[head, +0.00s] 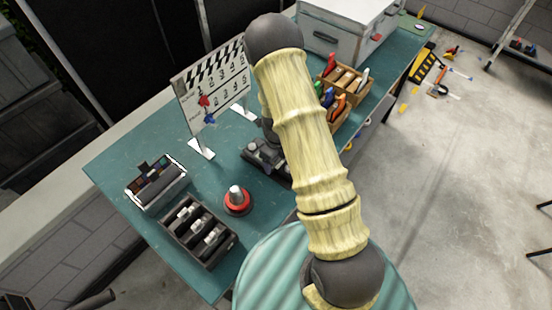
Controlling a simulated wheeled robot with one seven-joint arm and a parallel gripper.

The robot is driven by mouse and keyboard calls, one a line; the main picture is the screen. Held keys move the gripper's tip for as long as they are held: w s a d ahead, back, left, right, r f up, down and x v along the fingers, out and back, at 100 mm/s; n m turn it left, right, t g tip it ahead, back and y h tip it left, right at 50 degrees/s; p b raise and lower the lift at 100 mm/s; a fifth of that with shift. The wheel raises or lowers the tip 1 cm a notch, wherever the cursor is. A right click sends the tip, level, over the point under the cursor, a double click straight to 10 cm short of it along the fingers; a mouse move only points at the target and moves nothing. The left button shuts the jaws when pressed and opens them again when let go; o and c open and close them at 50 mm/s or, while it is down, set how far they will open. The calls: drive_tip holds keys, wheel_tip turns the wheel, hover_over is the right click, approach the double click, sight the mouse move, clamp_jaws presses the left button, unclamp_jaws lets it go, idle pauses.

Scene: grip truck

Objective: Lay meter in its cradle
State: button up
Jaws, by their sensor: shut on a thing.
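My arm crosses the middle of the head view and blocks much of the bench. Dark wrist-like parts (268,130) show at its left edge, but my gripper's fingers are hidden behind the arm. I cannot make out the meter or anything held. A dark unit with grey parts (260,153) sits on the bench just below those parts, partly covered by my arm. I cannot tell whether it is the cradle. A black tray with compartments (199,232) holds several grey and black pieces near the front left edge.
On the teal bench (120,160) stand a clapperboard (212,84), a red round-based thing with a pale top (237,199), a box of coloured items (156,183), a wooden tool caddy (343,85) and a grey case (345,30).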

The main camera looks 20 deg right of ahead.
drive_tip(key=o, duration=1.3)
drive_tip(key=shift+c, duration=0.2)
wheel_tip(320, 180, up, 17)
drive_tip(key=shift+r+b, duration=0.15)
drive_tip(key=shift+b, duration=0.25)
